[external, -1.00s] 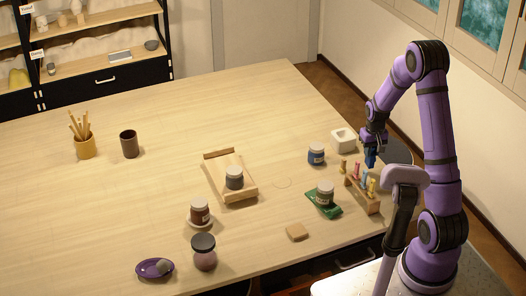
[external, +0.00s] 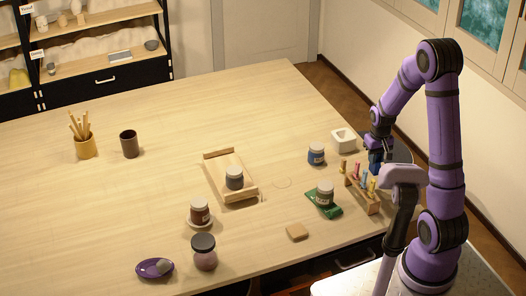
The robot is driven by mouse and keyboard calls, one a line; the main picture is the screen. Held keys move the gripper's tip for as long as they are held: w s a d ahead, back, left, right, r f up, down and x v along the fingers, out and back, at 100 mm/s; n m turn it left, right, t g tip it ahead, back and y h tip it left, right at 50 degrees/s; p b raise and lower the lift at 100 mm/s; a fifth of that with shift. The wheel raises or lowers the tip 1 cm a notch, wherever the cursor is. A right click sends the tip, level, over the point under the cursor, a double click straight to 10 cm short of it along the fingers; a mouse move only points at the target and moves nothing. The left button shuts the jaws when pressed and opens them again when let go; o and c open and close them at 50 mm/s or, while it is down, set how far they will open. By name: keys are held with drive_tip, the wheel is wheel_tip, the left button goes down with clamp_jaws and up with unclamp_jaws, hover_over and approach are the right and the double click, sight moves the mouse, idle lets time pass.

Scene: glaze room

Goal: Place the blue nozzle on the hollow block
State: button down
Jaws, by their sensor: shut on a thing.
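My gripper (external: 374,167) is low at the wooden rack (external: 362,198), at the right of the table. It is shut on a small blue piece, which I take to be the blue nozzle; the fingers and dark gripper body largely hide it. Yellow and pink nozzles stand upright in the rack beside it. The hollow block (external: 343,135), a white square block with an opening in its top, stands behind the rack and left of my gripper, apart from it. Nothing shows on the block.
A blue jar (external: 316,155) stands left of the hollow block. A jar on a green holder (external: 324,208) is left of the rack. A wooden tray (external: 218,163) with a jar is further left. A grey round disc (external: 399,150) lies behind my gripper.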

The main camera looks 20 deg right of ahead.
drive_tip(key=w+a+r+n, duration=0.1)
drive_tip(key=w+r, duration=0.3)
drive_tip(key=w, duration=0.5)
hover_over(343, 135)
drive_tip(key=f, duration=0.1)
drive_tip(key=shift+w+f, duration=0.15)
drive_tip(key=shift+f, duration=1.75)
drive_tip(key=shift+f, duration=0.15)
drive_tip(key=c, duration=0.9)
unclamp_jaws()
drive_tip(key=shift+c, duration=0.2)
